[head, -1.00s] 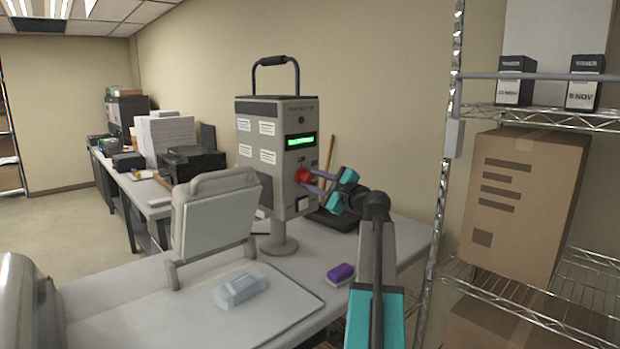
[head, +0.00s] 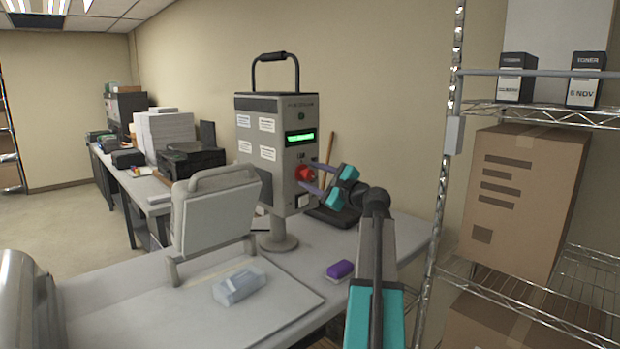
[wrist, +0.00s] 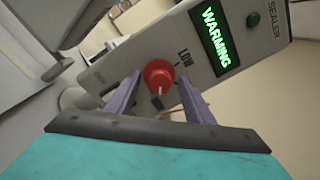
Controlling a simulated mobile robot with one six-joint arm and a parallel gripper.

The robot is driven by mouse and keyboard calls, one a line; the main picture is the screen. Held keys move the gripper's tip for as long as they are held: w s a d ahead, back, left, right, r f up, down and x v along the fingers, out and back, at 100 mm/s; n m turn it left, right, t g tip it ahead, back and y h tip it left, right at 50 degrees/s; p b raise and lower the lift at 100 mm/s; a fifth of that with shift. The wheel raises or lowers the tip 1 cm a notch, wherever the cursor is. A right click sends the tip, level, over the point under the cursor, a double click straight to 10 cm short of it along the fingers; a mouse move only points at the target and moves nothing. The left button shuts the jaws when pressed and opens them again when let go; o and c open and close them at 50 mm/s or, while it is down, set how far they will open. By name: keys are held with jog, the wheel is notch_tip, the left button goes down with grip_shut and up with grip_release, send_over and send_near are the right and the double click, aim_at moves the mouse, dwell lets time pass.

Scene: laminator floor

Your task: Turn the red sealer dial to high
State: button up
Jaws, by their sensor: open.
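The red sealer dial (wrist: 158,76) sits on the front of the grey sealer box (head: 270,140), below its green display. In the wrist view the display (wrist: 215,38) reads "WARMING". A "LOW" label is beside the dial, and a white pointer line shows on the dial's face. My gripper (head: 312,182) is at the dial in the head view. In the wrist view its two purple fingers (wrist: 158,90) are open, one on each side of the dial. I cannot tell whether they touch it. No "high" label is readable.
The sealer stands on a post on the grey table (head: 400,240). A purple-topped block (head: 340,270) and a clear box (head: 238,286) lie on the table. A wire shelf (head: 540,115) with a carton (head: 520,200) stands close at the right.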

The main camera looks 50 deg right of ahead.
jog(key=s+a+b, duration=0.1)
jog(key=s+b, duration=0.3)
jog(key=s, duration=0.9)
jog(key=shift+s+a+f, duration=0.15)
jog(key=shift+s, duration=0.15)
